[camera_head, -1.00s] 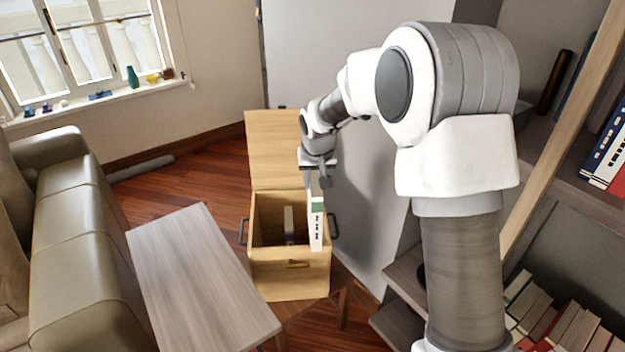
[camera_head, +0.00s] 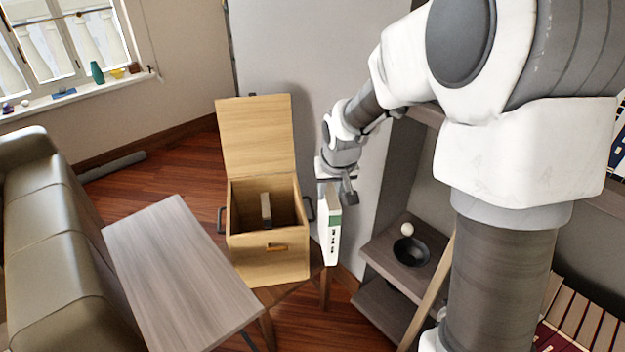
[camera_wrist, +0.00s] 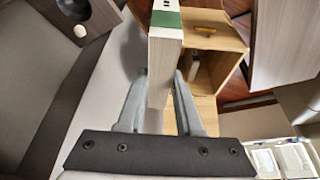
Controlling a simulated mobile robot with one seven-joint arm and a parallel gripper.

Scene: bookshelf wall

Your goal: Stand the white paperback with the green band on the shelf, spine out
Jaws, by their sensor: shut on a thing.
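The white paperback with the green band (camera_head: 331,240) hangs upright from my gripper (camera_head: 338,192), with the green band near the jaws and dark lettering on its spine. In the wrist view my gripper (camera_wrist: 160,105) is shut on the book (camera_wrist: 164,62), one finger on each side. The book is to the right of the open wooden box, clear of it. The shelf unit (camera_head: 385,248) stands to the right, with a low board holding a black bowl (camera_head: 411,251) and a white ball (camera_head: 407,229). My arm hides part of the shelf.
The open wooden box (camera_head: 268,262) sits on a small table, its lid raised, with an object inside (camera_head: 266,208). A grey wood table (camera_head: 180,275) and a sofa (camera_head: 60,240) are at left. Several books (camera_head: 580,315) fill the lower right shelf.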

